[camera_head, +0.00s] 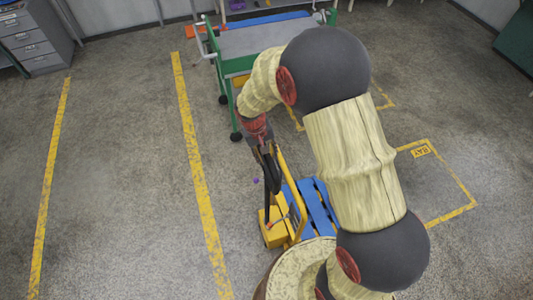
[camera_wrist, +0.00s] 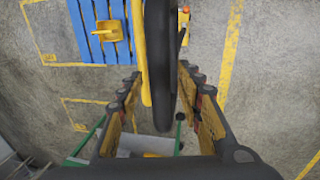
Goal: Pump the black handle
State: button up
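The black handle (camera_head: 271,178) is a long loop above a yellow pallet jack (camera_head: 275,236) in the head view. In the wrist view the black handle (camera_wrist: 160,60) runs down the middle between my two fingers, beside a yellow bar (camera_wrist: 141,50). My gripper (camera_head: 264,150) is at the handle's upper end, pointing down. In the wrist view my gripper (camera_wrist: 157,82) is open, with a finger on each side of the handle. A narrow gap shows on the left; contact on the right is unclear. My arm hides part of the jack's right side.
A blue pallet (camera_head: 318,207) lies right of the jack. A green-framed cart (camera_head: 262,40) with a grey top stands behind my gripper. Yellow floor lines (camera_head: 194,165) run to the left, where the floor is clear. A grey drawer cabinet (camera_head: 36,38) stands far left.

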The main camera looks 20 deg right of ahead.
grip_shut()
dwell(0.7)
